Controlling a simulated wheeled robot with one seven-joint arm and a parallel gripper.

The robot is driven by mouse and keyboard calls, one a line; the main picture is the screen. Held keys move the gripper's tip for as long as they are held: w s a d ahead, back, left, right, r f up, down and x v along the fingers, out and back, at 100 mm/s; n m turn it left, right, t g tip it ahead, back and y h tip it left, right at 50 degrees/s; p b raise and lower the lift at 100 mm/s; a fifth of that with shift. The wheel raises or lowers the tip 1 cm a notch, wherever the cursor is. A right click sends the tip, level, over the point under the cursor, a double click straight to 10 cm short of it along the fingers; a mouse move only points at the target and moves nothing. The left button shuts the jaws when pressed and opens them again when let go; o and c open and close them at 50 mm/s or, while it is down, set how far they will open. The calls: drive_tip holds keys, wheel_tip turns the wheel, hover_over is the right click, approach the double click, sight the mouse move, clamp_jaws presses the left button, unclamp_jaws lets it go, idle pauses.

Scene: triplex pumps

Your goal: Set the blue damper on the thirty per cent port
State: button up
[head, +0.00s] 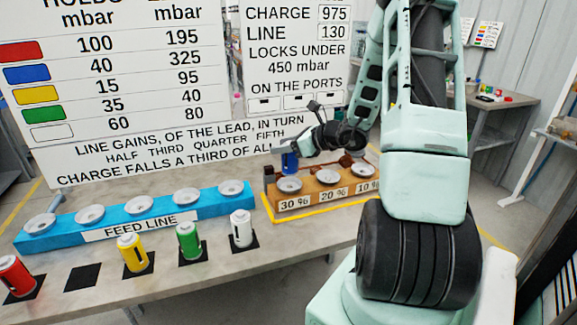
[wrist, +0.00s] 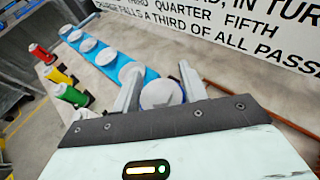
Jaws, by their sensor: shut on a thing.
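The blue damper (head: 289,162) is upright in my gripper (head: 293,150), which is shut on it. In the wrist view its round top (wrist: 161,95) shows between the two fingers of my gripper (wrist: 163,88). The damper is at the 30 % port (head: 289,185), the left cup on the orange block (head: 325,192). Its lower end appears just above or behind that cup; I cannot tell whether they touch. The 20 % port (head: 329,176) and the 10 % port (head: 361,170) look empty.
A blue feed line block (head: 65,233) with several empty cups lies to the left. Red (head: 15,274), yellow (head: 134,252), green (head: 189,240) and white (head: 241,229) dampers stand before it. One black pad (head: 82,278) is bare. A sign board (head: 120,90) stands behind.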

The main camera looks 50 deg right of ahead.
sight(284, 161)
drive_tip(key=shift+f, duration=2.45)
drive_tip(key=shift+f, duration=0.2)
drive_tip(key=o, duration=1.2)
drive_tip(key=shift+r, duration=0.1)
